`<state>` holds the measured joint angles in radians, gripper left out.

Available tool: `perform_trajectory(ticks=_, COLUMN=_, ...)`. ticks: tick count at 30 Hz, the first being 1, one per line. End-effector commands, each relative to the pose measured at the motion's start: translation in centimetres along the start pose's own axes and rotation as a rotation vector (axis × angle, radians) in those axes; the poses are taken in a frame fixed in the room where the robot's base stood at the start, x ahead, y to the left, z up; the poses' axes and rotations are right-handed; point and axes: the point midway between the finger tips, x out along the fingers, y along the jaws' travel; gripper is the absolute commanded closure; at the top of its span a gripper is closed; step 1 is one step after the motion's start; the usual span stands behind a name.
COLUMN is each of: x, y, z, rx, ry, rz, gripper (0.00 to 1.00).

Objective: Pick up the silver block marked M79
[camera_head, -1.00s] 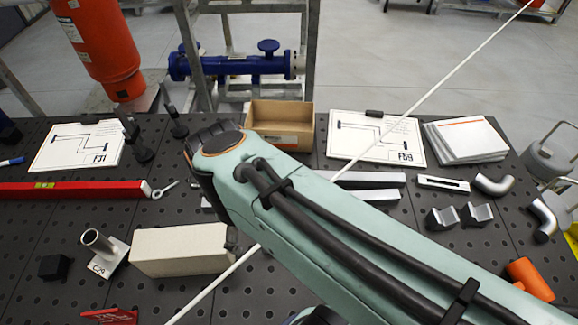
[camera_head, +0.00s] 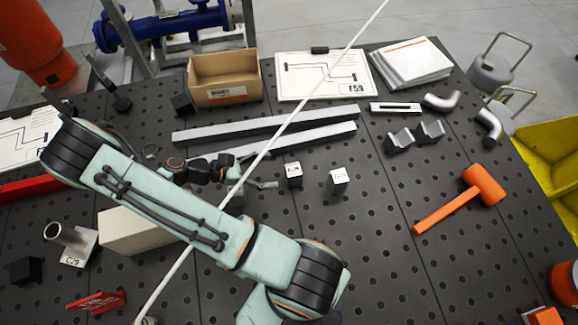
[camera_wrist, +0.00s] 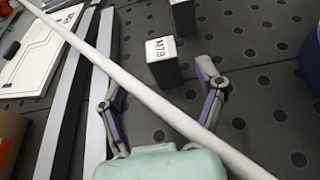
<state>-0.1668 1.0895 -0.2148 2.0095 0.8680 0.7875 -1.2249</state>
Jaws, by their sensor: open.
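The silver block marked M79 (camera_wrist: 162,62) stands upright in the wrist view, its white label on top. It lies just beyond my open gripper (camera_wrist: 160,88), roughly between the line of the two fingers, and nothing is held. In the head view I take it to be the nearer small block (camera_head: 293,176), just right of my gripper (camera_head: 250,174); its label is too small to read surely there. A second, similar block (camera_head: 338,182) stands to its right and also shows at the top of the wrist view (camera_wrist: 183,17).
A long thin white rod (camera_head: 335,70) crosses the view and passes over my gripper in the wrist view (camera_wrist: 135,90). Two long metal bars (camera_head: 265,124) lie behind the blocks. An orange mallet (camera_head: 484,185) lies right.

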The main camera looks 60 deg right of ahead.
Motion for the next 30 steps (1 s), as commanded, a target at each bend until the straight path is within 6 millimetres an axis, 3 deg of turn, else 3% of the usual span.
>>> perform_trajectory(ticks=12, x=5.8, y=-0.1, z=0.0, rx=-0.004, ry=-0.002, rz=-0.002, gripper=0.30)
perform_trajectory(ticks=23, x=6.6, y=-0.1, z=-0.1, rx=-0.003, ry=0.001, rz=0.001, gripper=0.30)
perform_trajectory(ticks=27, x=6.6, y=-0.1, z=-0.1, rx=-0.003, ry=0.001, rz=0.001, gripper=0.74)
perform_trajectory(ticks=30, x=6.6, y=-0.1, z=-0.1, rx=-0.003, ry=0.001, rz=0.001, gripper=1.00)
